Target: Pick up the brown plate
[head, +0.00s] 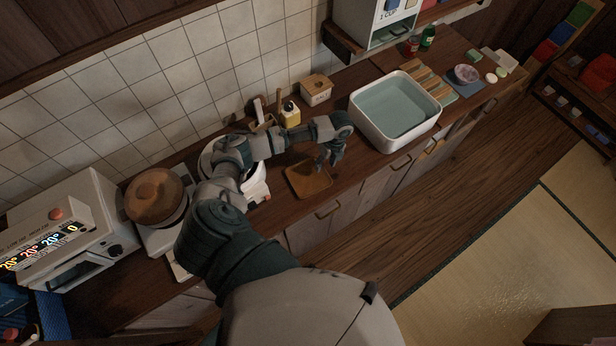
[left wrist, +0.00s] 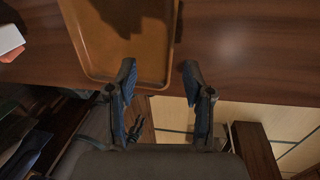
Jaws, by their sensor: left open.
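The brown plate (head: 309,181) is a square, shallow tray with a raised rim, lying flat on the wooden counter near its front edge. In the left wrist view the plate (left wrist: 150,62) fills the upper middle. My left gripper (head: 327,158) is above the plate's right side in the head view. In the left wrist view its two fingers (left wrist: 158,78) are spread, with the plate's rim edge between or just beyond the tips; I cannot tell the height gap. Nothing is held. My right gripper is not in view.
A white sink basin (head: 394,110) stands right of the plate. A wooden box (head: 316,89) and yellow bottle (head: 290,114) stand behind. A lidded pot (head: 155,195) and white toaster oven (head: 65,230) are at left. Bare counter (head: 352,172) lies between plate and basin.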

